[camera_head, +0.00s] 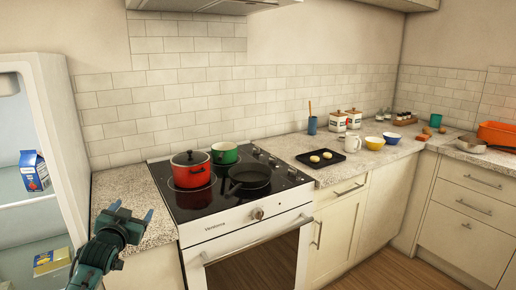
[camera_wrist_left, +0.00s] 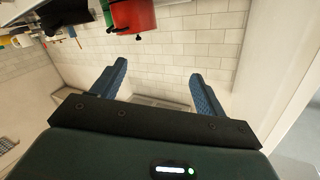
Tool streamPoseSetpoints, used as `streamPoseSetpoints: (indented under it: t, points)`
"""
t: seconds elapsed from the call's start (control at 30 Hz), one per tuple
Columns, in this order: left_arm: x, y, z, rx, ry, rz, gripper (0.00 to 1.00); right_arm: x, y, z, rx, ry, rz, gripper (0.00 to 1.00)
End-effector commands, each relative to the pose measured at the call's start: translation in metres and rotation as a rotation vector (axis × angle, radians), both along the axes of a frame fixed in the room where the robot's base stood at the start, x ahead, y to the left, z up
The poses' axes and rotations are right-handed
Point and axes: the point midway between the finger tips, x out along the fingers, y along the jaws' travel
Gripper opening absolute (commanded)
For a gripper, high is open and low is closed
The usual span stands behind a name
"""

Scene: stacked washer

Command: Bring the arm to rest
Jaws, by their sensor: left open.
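My left gripper (camera_head: 132,214) is at the lower left of the head view, in front of the short counter between the open fridge and the stove. In the left wrist view its two blue fingers (camera_wrist_left: 158,88) stand wide apart with nothing between them. That view looks upside down, with the red pot (camera_wrist_left: 134,16) near its top edge, apart from the fingers. My right gripper is in neither view.
The open fridge (camera_head: 62,150) is close on the left of my arm. The stove (camera_head: 245,225) carries the red pot (camera_head: 191,170), a green pot (camera_head: 224,153) and a black pan (camera_head: 249,176). A black tray (camera_head: 321,160) and mugs stand on the right counter (camera_head: 290,143).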

Motion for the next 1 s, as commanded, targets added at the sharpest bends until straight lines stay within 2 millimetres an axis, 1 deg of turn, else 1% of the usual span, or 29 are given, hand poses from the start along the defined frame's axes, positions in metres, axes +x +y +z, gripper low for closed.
streamPoseSetpoints:
  t: [0.03,0.17,0.2,0.27,0.3,0.37,0.4,0.47,0.5,0.57,0.6,0.7,0.73,0.8,0.83,0.9,1.0]
  points:
    - [-0.013,-0.013,-0.025,-0.008,0.034,-0.02,0.73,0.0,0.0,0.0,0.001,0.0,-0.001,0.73]
    - [-0.046,-0.039,-0.073,-0.025,0.097,-0.063,0.73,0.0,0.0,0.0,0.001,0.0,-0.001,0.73]
    - [-0.059,-0.049,-0.089,-0.032,0.119,-0.078,0.73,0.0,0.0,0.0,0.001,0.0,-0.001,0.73]
    - [-0.081,-0.064,-0.114,-0.046,0.158,-0.102,0.73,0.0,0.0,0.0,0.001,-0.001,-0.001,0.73]
    - [-0.099,-0.075,-0.13,-0.056,0.183,-0.118,0.73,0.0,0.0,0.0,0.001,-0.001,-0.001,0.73]
    - [-0.129,-0.093,-0.156,-0.078,0.228,-0.143,0.73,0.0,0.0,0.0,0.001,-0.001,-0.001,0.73]
    - [-0.152,-0.105,-0.171,-0.095,0.258,-0.162,0.73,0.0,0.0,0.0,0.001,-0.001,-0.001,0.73]
    - [-0.189,-0.124,-0.193,-0.124,0.305,-0.186,0.73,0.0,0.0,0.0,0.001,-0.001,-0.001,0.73]
    - [-0.214,-0.136,-0.205,-0.146,0.337,-0.201,0.73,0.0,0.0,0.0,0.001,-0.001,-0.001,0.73]
    - [-0.251,-0.151,-0.218,-0.179,0.382,-0.218,0.73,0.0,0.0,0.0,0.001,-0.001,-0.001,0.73]
    - [-0.274,-0.161,-0.225,-0.201,0.409,-0.227,0.73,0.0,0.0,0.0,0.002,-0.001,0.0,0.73]
    - [-0.323,-0.179,-0.234,-0.251,0.466,-0.242,0.73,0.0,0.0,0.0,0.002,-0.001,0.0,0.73]
    - [-0.335,-0.183,-0.235,-0.265,0.481,-0.244,0.73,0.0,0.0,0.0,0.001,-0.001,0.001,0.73]
    - [-0.357,-0.191,-0.236,-0.29,0.508,-0.247,0.73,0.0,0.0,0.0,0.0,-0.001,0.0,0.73]
    - [-0.364,-0.193,-0.236,-0.298,0.515,-0.249,0.73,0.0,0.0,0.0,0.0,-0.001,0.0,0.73]
    - [-0.376,-0.197,-0.236,-0.311,0.53,-0.25,0.73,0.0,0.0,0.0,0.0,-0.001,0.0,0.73]
    - [-0.383,-0.199,-0.236,-0.32,0.538,-0.25,0.73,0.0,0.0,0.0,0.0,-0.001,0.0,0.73]
